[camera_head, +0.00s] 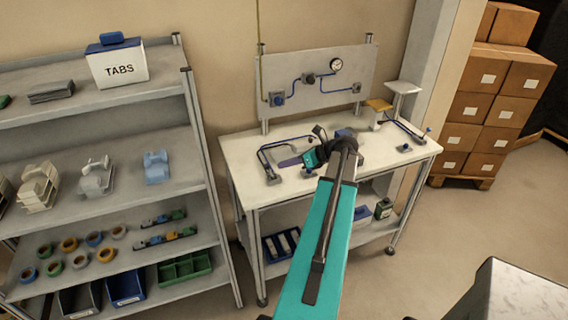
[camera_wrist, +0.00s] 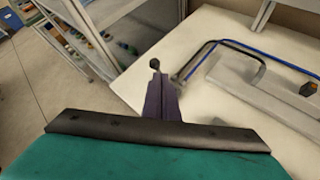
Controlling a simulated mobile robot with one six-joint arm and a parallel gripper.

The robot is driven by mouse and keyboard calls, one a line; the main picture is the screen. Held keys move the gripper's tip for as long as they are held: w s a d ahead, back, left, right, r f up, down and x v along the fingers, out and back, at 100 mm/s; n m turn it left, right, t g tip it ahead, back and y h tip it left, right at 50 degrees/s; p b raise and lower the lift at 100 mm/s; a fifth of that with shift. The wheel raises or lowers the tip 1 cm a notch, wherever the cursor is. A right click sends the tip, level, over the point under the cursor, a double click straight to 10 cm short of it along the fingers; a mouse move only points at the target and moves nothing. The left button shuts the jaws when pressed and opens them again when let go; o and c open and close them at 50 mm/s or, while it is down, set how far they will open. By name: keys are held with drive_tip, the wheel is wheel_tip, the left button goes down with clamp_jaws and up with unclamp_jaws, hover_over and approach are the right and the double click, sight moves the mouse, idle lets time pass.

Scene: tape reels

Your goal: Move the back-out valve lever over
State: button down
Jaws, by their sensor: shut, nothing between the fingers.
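In the wrist view a small dark ball knob on a short stem (camera_wrist: 154,64), likely the lever's end, shows just beyond the tips of my gripper (camera_wrist: 160,84). The purple-grey fingers are together with nothing between them. I cannot tell whether they touch the knob. In the head view my gripper (camera_head: 284,163) reaches left, low over the white bench (camera_head: 236,150), beside a bent dark pipe (camera_head: 263,150) on the left. The lever is too small to make out there. The pipe also shows in the wrist view (camera_wrist: 212,48), right of the fingers.
A yellow-topped stand (camera_head: 379,105) and another pipe fixture (camera_head: 405,128) are on the bench's right. A shelf rack (camera_head: 110,150) stands close on the left. Stacked cartons (camera_head: 490,100) are at the right.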

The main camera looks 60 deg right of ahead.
drive_tip(key=a+b+v, duration=0.2)
drive_tip(key=v, duration=1)
drive_tip(key=shift+r+b, duration=0.3)
drive_tip(key=shift+b, duration=0.05)
